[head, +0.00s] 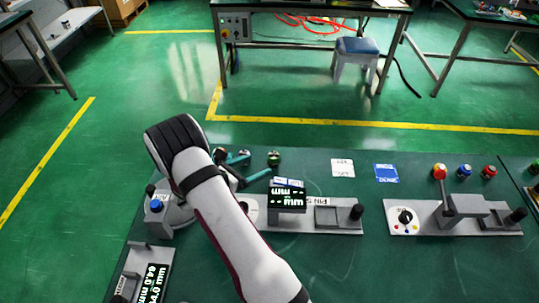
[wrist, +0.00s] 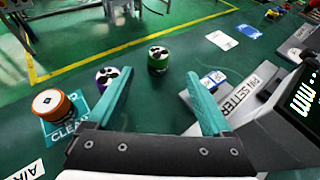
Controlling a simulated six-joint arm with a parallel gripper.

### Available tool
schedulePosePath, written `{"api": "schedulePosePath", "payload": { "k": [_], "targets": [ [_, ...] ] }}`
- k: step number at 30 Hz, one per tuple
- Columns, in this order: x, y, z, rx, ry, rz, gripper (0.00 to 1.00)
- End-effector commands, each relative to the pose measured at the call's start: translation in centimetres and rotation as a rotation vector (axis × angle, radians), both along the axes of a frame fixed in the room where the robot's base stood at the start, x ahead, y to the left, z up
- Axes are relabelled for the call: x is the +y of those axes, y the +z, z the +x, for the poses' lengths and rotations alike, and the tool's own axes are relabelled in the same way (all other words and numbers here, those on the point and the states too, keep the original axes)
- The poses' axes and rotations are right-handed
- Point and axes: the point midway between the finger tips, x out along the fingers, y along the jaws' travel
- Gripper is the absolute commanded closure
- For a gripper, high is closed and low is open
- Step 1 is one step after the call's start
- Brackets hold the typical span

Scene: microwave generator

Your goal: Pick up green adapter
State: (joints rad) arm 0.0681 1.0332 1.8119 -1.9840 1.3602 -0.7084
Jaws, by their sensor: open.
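The green adapter (wrist: 158,61) is a short round piece with a dark and white top. It stands on the green table, just beyond my fingertips in the wrist view. It also shows in the head view (head: 274,159), right of my fingers. My gripper (wrist: 160,76) is open and empty, its two teal fingers spread wide. In the head view my gripper (head: 258,164) is partly hidden behind my arm.
A purple adapter (wrist: 107,76) stands beside my left finger, with an orange adapter (wrist: 53,104) farther left. The pin setter (wrist: 228,104) lies close to my right finger. A white card (wrist: 221,40) and a blue card (head: 387,173) lie flat to the right.

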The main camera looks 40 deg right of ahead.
Motion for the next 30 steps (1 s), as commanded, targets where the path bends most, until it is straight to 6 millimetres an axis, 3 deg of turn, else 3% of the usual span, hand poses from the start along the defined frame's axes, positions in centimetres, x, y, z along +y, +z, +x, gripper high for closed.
{"api": "schedulePosePath", "payload": {
  "k": [3, 15, 23, 30],
  "targets": [
    [-2.9, -1.2, 0.1, 0.001, -0.005, 0.001, 0.16],
    [-8.5, -4.5, 1.0, -0.001, -0.004, 0.002, 0.16],
    [-9.1, -4.7, 1.1, -0.002, -0.003, 0.002, 0.16],
    [-9.1, -4.7, 1.1, -0.002, -0.003, 0.002, 0.57]
  ]
}}
